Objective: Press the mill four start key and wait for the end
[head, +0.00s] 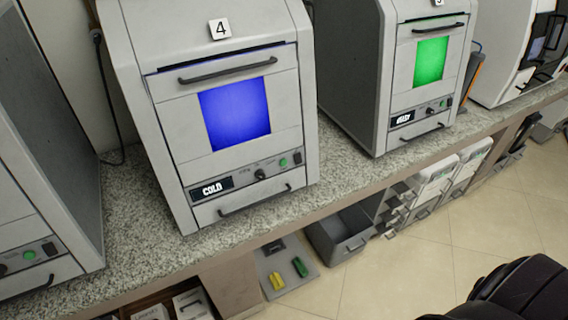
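Mill four (162,130) stands on the speckled counter, marked by a plate with a "4" (219,29). Its door is shut, and its window (235,113) glows blue. Its small display (212,188) reads "COLD". To the right of the display are a dark knob (260,174), a round green key (283,162) and a dark key (297,158) beside it. The green key looks like the start key, but its lettering is too small to read. Nothing touches the panel. Neither of my grippers is in view.
A similar machine (350,70) with a green window stands to the right, another at the left edge (40,170). The counter (225,226) has clear room before mill four. Below are an open grey drawer (338,232) and yellow and green blocks. A dark part, seemingly mine, fills the lower right.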

